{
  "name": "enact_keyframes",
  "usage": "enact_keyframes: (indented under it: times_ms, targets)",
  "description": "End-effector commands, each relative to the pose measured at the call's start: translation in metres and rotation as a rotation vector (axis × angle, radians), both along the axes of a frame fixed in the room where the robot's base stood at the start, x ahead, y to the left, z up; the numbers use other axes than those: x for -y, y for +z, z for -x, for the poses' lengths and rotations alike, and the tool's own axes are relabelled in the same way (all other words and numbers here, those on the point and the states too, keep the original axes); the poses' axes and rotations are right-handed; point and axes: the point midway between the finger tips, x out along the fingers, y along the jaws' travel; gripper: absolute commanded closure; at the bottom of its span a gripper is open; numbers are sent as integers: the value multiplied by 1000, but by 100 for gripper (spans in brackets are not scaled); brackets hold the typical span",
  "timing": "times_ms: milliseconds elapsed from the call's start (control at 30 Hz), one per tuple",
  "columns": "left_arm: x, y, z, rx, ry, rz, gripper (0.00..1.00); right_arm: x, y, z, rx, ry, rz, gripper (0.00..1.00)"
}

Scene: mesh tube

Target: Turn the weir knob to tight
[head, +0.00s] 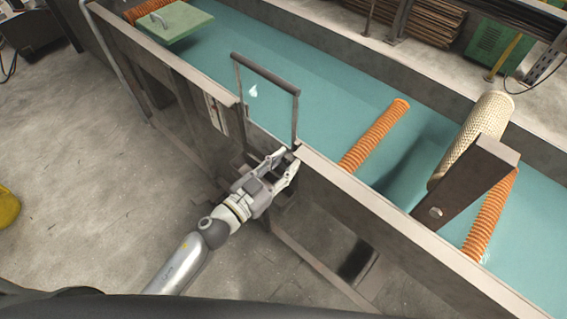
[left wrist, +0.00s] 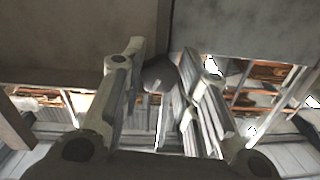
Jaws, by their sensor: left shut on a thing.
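My left gripper (head: 281,164) is at the outer side of the tank wall, just below the dark upright weir frame (head: 266,76). In the left wrist view its two fingers (left wrist: 160,85) stand on either side of a small grey rounded knob (left wrist: 158,71), and the gripper is shut on it. The knob sits against the grey wall face. In the head view the fingers hide the knob, and I cannot read its setting. My right gripper is not in view.
A long tank of blue-green water (head: 320,105) runs across the view, with orange ribbed tubes (head: 375,135) and a pale mesh tube (head: 475,135) in it. A brown metal bracket (head: 465,187) stands on the near wall (head: 400,225). The concrete floor (head: 90,180) at left is mostly clear.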

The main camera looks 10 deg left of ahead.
Motion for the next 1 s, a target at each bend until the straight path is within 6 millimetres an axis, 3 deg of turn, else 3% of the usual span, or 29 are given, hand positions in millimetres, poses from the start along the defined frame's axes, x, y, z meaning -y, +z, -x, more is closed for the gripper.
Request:
enact_keyframes:
  times_ms: [1000]
  targets:
    - [-1,0,-1,336,-1,-465,95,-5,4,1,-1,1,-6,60]
